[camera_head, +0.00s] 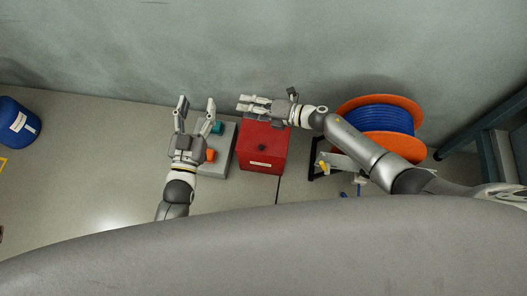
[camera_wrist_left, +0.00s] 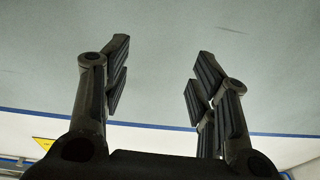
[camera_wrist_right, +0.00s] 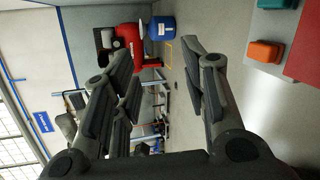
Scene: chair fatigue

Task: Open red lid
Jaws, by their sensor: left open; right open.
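The red box (camera_head: 270,133) stands on the floor in the middle of the head view, with a dark knob (camera_head: 262,147) on its red lid and a white label on its front. The lid looks shut. My right gripper (camera_head: 241,103) is open and empty at the box's back edge, fingers pointing left; whether it touches the box cannot be told. In the right wrist view, part of a red surface (camera_wrist_right: 306,45) shows at the right edge, outside the fingers. My left gripper (camera_head: 196,105) is open and empty, left of the box, above a grey block.
The grey block (camera_head: 218,165) beside the box carries a teal piece (camera_head: 217,128) and an orange piece (camera_head: 210,155). A blue cable reel with orange flanges (camera_head: 378,115) stands right of the box. A blue barrel (camera_head: 18,122) stands far left. A wall rises behind.

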